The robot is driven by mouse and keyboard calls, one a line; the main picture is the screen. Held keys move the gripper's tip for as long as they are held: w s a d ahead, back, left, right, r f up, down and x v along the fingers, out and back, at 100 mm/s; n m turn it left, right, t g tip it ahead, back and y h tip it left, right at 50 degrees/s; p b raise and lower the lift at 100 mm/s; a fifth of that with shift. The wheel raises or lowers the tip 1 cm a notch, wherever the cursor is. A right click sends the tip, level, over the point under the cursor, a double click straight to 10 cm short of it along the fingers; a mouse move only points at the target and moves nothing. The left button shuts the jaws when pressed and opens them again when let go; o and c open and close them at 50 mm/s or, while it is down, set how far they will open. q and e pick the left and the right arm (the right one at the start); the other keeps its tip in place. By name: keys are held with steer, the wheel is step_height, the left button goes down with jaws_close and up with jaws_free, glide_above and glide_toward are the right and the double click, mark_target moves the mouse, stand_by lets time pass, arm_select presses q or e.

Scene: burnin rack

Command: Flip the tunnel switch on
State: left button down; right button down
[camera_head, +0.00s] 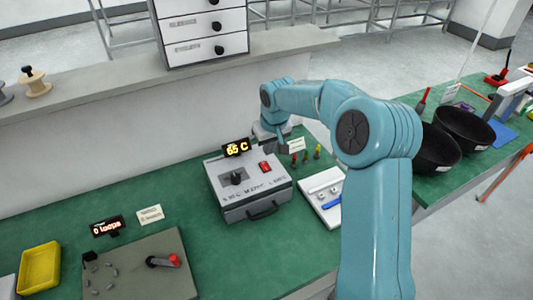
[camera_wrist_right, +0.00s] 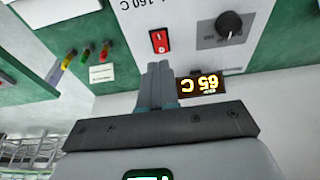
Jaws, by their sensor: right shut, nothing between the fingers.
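The grey-white box (camera_head: 240,210) with a front handle stands on the green bench. Its top carries a red rocker switch (camera_head: 265,167), a black knob (camera_head: 236,177) and a lit display (camera_head: 236,147) reading 65 C. In the right wrist view the red switch (camera_wrist_right: 159,41) sits just beyond my fingertips, with the knob (camera_wrist_right: 229,25) to its right and the display (camera_wrist_right: 201,85) beside the fingers. My right gripper (camera_wrist_right: 158,68) is shut and empty; contact with the switch cannot be told. In the head view my right gripper (camera_head: 282,146) is near the box's back right corner. My left gripper is not in view.
Small coloured plugs (camera_head: 305,157) and a white tray (camera_head: 324,193) are right of the box. A grey panel (camera_head: 140,272) with a red-tipped lever and a yellow tray (camera_head: 39,269) are at lower left. Black bowls (camera_head: 464,129) stand at right.

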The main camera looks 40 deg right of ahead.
steer(key=s+a+r, duration=0.1)
steer(key=s+r, duration=0.2)
steer(key=r, duration=0.3)
steer(key=shift+b, duration=0.35)
